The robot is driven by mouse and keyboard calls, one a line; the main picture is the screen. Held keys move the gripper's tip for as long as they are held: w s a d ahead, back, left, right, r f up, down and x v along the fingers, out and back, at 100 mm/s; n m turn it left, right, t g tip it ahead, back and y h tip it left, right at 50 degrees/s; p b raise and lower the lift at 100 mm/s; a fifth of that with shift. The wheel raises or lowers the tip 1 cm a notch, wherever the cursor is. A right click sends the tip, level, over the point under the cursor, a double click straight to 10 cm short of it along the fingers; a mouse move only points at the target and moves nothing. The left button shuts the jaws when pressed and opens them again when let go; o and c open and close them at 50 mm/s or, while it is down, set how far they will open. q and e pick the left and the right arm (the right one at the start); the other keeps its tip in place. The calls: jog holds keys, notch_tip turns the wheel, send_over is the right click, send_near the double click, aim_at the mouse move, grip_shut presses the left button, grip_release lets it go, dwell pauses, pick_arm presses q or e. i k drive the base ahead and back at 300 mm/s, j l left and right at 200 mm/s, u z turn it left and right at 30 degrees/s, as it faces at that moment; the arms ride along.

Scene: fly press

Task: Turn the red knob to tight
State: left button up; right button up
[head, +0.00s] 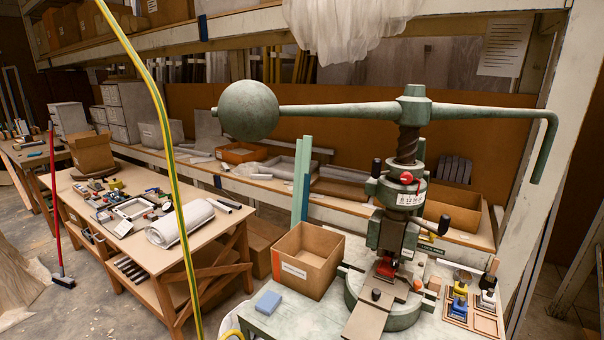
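A green fly press (398,235) stands on the pale bench at the right. A red knob (406,178) sits on the collar below the press screw, just above a white plate with dark markings (411,197). The markings are too small to read surely, and I cannot tell how far the knob is turned. A black knob (376,166) is at the collar's left and another black knob (444,220) sticks out at the lower right. A red part (386,267) lies under the ram. Neither of my grippers is in view.
The press's long arm carries a heavy ball (248,110) at the left and a bent handle (545,145) at the right. An open cardboard box (308,262), a blue block (268,302) and a tray of small parts (472,312) surround the press. A yellow-green strip (165,130) crosses the left.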

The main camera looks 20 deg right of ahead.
aim_at(406, 177)
jog(key=k+l+z, duration=0.1)
jog(key=z, duration=1.05)
